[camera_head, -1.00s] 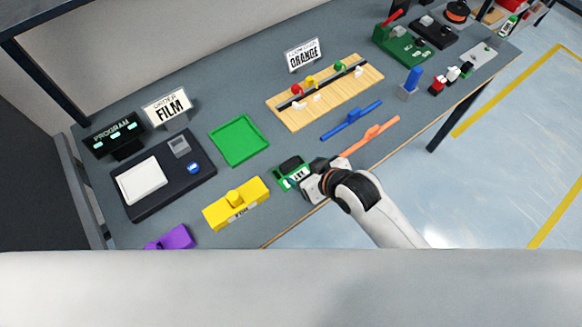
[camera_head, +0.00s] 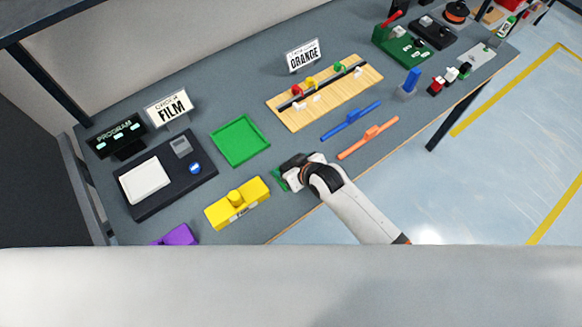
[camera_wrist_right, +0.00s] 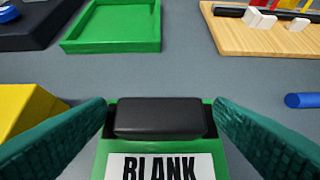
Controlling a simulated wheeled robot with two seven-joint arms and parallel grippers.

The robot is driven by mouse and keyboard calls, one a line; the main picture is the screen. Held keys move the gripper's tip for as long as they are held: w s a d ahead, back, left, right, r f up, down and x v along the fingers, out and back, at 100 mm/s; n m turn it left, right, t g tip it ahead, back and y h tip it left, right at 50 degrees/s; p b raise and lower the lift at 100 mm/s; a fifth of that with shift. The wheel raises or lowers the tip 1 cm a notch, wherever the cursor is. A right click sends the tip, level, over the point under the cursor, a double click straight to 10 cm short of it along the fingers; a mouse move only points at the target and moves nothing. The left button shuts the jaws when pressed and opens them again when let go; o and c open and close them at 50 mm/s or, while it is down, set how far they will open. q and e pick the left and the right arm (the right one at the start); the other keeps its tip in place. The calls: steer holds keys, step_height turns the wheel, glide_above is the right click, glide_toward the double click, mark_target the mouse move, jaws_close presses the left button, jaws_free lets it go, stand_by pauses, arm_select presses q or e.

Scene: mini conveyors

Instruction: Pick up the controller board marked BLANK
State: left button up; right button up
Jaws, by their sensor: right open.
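The controller board marked BLANK (camera_wrist_right: 160,166) is green with a black block on its far part and a white label. It lies on the table in the right wrist view, between the two teal fingers of my right gripper (camera_wrist_right: 160,135). The fingers stand apart on either side of it, and I cannot tell whether they touch it. In the head view my right gripper (camera_head: 284,178) covers most of the board, and only a green edge shows. My left gripper is not in view.
A yellow block (camera_head: 222,212) is close on the left. A green tray (camera_head: 240,157) lies behind. Blue (camera_head: 350,121) and orange (camera_head: 353,150) bars lie to the right, before a wooden board (camera_head: 290,122). A black panel (camera_head: 147,207) is farther left.

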steer(key=shift+w+f, duration=0.1)
steer(key=c, duration=1.1)
